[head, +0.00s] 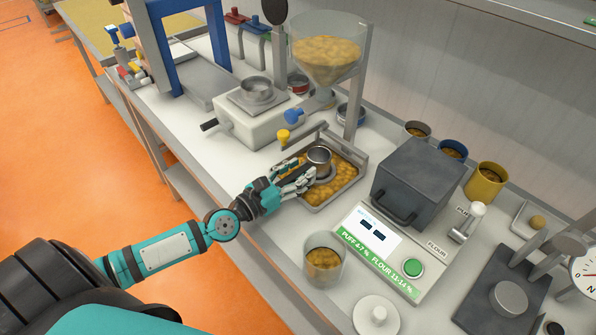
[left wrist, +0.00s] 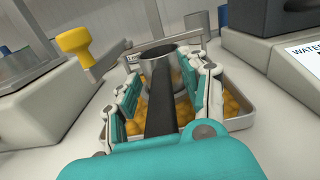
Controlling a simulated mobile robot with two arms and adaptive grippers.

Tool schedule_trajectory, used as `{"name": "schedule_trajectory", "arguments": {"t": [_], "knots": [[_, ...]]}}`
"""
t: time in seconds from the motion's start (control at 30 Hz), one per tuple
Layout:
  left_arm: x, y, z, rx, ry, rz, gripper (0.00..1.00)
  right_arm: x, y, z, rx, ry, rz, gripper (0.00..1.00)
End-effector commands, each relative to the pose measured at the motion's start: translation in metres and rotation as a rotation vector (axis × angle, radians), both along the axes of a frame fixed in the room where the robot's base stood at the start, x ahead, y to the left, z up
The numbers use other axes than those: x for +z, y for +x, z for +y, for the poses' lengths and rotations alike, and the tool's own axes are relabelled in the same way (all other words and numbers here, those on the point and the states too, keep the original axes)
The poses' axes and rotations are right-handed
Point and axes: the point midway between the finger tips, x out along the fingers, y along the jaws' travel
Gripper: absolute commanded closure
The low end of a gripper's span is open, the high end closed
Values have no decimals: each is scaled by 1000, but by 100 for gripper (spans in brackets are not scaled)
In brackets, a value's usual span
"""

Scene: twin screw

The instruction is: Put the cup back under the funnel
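The metal cup (head: 319,158) stands upright over the shallow tray (head: 354,177) of orange-yellow pieces. The funnel (head: 327,62), clear and partly filled with similar pieces, is on a stand behind it. My left gripper (head: 300,180) is at the cup's near left side. In the left wrist view, the cup (left wrist: 163,58) lies ahead with its long dark handle (left wrist: 160,108) running back between my spread fingers (left wrist: 166,75). The fingers look open, with gaps on both sides of the handle. Whether a fingertip touches the cup is unclear. My right gripper is not in view.
A yellow knob (head: 283,136) stands close left of the tray. A grey box (head: 416,180) sits on the scale right of it. A clear cup of pieces (head: 324,259) stands in front. Some bench surface is clear left of my gripper.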

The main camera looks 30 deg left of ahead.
Motion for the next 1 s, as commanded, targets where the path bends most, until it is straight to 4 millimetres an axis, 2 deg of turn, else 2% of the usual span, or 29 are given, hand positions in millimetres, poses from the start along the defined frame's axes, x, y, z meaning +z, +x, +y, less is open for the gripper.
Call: {"name": "schedule_trajectory", "arguments": {"t": [0.2,0.27,0.7,1.0], "knots": [[6,0,0,0,1,0,56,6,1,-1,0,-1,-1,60],[0,-6,2,0,2,3,56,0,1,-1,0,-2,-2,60],[-2,-73,25,0,6,5,56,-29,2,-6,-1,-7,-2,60],[1,-104,36,1,4,4,56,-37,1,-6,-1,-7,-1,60]]}}
